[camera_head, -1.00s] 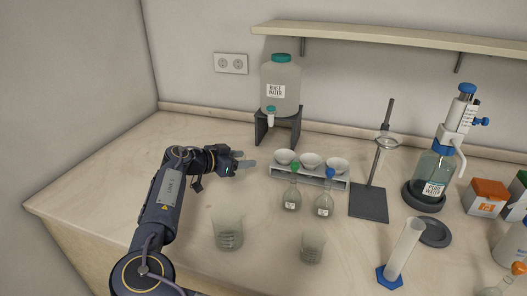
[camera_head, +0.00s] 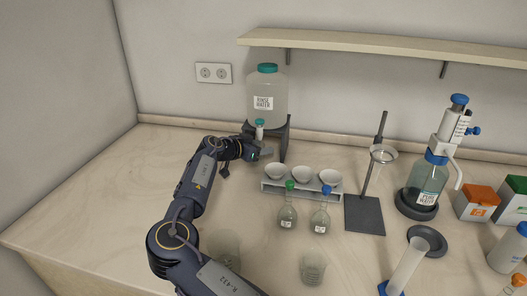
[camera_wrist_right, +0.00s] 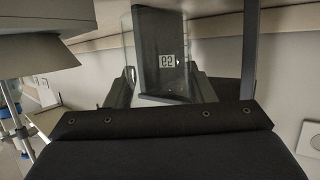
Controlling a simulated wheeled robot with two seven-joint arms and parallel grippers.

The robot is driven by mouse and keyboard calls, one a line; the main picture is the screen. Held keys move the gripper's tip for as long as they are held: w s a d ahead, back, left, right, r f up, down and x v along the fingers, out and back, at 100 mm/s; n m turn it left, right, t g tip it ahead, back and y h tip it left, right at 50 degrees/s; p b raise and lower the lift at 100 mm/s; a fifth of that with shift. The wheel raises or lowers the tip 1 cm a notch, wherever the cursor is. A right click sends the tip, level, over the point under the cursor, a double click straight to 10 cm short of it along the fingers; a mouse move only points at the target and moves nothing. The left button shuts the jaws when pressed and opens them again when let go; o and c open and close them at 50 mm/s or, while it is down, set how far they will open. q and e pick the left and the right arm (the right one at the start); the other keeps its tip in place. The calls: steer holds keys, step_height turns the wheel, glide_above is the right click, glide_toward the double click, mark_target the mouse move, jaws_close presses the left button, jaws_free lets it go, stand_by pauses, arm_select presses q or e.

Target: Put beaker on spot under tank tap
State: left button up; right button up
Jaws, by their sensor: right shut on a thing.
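The rinse water tank (camera_head: 266,98) has a teal cap and stands on a dark stand (camera_head: 284,137) against the back wall. Its tap (camera_head: 260,130) sticks out at the front. My right gripper (camera_head: 262,153) is just below the tap, at the stand's front opening. In the right wrist view it is shut on a clear glass beaker (camera_wrist_right: 124,86), seen only in part between the fingers. In the head view the held beaker cannot be made out. The spot under the tap is hidden by my gripper. My left gripper is out of view.
A white rack with bowls (camera_head: 302,178) and two flasks (camera_head: 287,216) stand right of my gripper. Another beaker (camera_head: 312,267) stands at the front; one more (camera_head: 227,243) is partly behind my arm. The counter on the left is clear.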

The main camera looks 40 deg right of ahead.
steer(key=shift+w+d, duration=0.1)
steer(key=shift+d, duration=0.7)
step_height(320, 180, down, 3)
steer(key=shift+f+p, duration=0.2)
steer(key=shift+p, duration=0.3)
steer(key=shift+f, duration=0.2)
steer(key=o, duration=1.1)
steer(key=shift+r, duration=0.1)
steer(key=shift+c, duration=0.2)
